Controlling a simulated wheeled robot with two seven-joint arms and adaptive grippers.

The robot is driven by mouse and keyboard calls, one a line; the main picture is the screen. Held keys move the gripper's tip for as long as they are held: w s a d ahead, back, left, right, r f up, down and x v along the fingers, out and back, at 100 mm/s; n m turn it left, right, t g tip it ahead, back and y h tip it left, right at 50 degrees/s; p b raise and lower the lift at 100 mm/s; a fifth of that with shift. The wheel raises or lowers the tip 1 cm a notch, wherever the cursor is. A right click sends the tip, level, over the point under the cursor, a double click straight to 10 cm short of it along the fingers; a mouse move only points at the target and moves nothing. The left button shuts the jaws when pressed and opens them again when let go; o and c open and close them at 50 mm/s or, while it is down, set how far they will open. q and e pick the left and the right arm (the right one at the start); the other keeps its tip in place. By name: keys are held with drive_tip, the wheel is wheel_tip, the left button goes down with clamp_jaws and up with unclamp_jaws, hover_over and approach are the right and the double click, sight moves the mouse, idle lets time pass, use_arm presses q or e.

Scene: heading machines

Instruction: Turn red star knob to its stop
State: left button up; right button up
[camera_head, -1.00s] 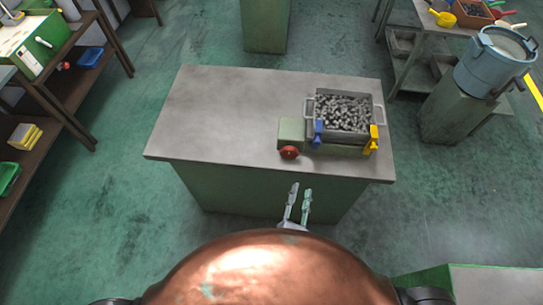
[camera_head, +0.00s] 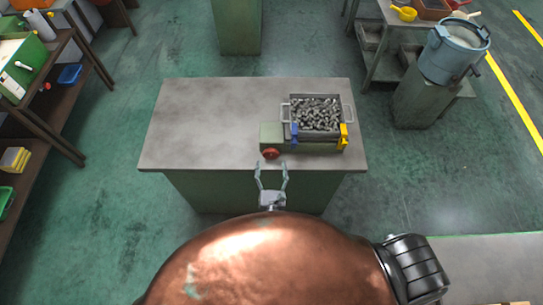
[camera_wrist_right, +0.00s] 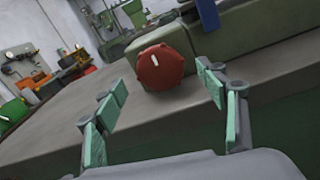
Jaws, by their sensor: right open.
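The red star knob (camera_head: 270,153) is on the front of a green block (camera_head: 271,135) at the front edge of the grey table. In the right wrist view the knob (camera_wrist_right: 160,67) faces me, with a pale mark on its face. My right gripper (camera_head: 271,168) is open and empty, in front of the knob and a little apart from it. In the right wrist view its green-padded fingers (camera_wrist_right: 163,98) stand left and right, with the knob beyond and between them. My left gripper is not in view.
A tray of grey metal parts (camera_head: 317,114) sits right of the block, with a blue clamp (camera_head: 294,132) and a yellow clamp (camera_head: 343,137) at its front. The left half of the table (camera_head: 205,125) is bare. A blue bucket (camera_head: 452,52) stands at the right.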

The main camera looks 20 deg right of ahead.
sight(271, 156)
drive_tip(key=shift+x, duration=2.25)
drive_tip(key=shift+s, duration=0.1)
drive_tip(key=c, duration=1.2)
